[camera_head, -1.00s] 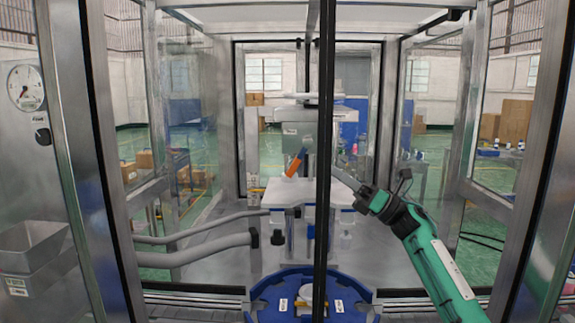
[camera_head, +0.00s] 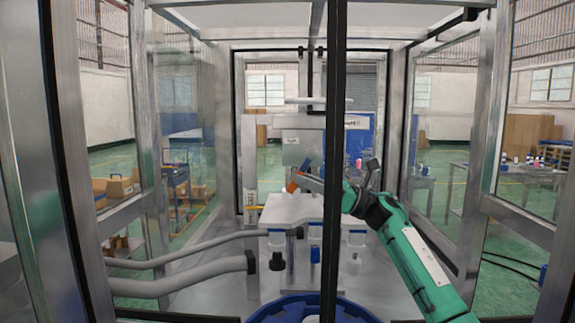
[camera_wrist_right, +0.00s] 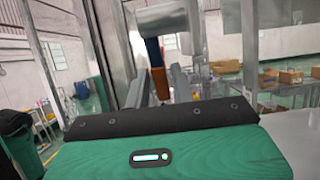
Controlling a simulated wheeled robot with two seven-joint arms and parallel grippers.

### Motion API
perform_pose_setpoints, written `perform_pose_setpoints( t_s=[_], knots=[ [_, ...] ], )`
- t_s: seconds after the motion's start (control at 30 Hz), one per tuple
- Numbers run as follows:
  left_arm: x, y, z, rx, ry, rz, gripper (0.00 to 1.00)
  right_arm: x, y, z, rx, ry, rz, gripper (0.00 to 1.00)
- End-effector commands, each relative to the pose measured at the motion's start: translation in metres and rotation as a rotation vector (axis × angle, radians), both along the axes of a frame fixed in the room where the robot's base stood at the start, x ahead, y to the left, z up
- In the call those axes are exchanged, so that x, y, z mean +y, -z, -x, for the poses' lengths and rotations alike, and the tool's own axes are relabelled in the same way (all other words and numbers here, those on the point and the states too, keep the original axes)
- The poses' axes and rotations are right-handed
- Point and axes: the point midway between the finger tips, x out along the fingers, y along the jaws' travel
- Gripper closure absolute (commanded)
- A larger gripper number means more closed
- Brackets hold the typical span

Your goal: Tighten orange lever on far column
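The orange lever (camera_head: 292,186) is on the grey head of the far column (camera_head: 303,140), above a white plate. Its lower orange end shows left of my right gripper (camera_head: 308,181), whose arm comes in from the right. The upright black frame bar hides part of that gripper. In the right wrist view, the lever (camera_wrist_right: 160,84) hangs tilted between the two grey fingers of the gripper (camera_wrist_right: 159,85). The fingers look apart, one on each side of it; contact cannot be told. My left gripper is not in view.
A white plate (camera_head: 285,209) lies below the lever. Grey hoses (camera_head: 180,285) run in from the left. Metal posts (camera_head: 488,180) and clear panels enclose the machine, and the black bar (camera_head: 332,110) stands in front.

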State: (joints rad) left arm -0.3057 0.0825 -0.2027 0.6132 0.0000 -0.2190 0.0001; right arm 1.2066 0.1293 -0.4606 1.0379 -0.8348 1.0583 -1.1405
Motion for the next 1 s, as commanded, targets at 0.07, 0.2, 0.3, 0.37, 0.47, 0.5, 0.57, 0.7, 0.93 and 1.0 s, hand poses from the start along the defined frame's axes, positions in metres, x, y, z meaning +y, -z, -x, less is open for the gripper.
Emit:
perform_pose_setpoints(
  t_s=[0.07,0.2,0.3,0.37,0.47,0.5,0.57,0.7,0.93,1.0],
  knots=[
    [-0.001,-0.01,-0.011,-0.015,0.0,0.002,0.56,0.014,-0.009,0.001,0.0,-0.002,0.0,0.75],
    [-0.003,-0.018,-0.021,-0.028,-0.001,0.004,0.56,0.031,-0.015,0.0,0.002,-0.001,-0.001,0.75],
    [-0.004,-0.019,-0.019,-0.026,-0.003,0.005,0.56,0.039,-0.017,0.0,0.001,0.0,-0.001,0.75],
    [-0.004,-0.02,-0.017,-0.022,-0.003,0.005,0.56,0.041,-0.018,0.0,0.001,0.001,0.0,0.75],
    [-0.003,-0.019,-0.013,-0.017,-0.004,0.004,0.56,0.042,-0.018,0.0,0.0,0.001,0.0,0.75],
    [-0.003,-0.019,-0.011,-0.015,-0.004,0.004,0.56,0.043,-0.018,0.0,0.0,0.001,0.0,0.75],
    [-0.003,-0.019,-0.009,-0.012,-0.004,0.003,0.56,0.042,-0.017,0.0,0.0,0.001,0.0,0.75],
    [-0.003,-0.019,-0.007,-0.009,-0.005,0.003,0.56,0.042,-0.017,0.0,0.0,0.001,0.0,0.83],
    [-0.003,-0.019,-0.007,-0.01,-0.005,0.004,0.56,0.042,-0.017,0.0,0.0,0.001,0.0,1.0],
    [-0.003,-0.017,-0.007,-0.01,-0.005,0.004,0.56,0.043,-0.017,0.0,0.0,0.0,-0.002,1.0]
  ],
)
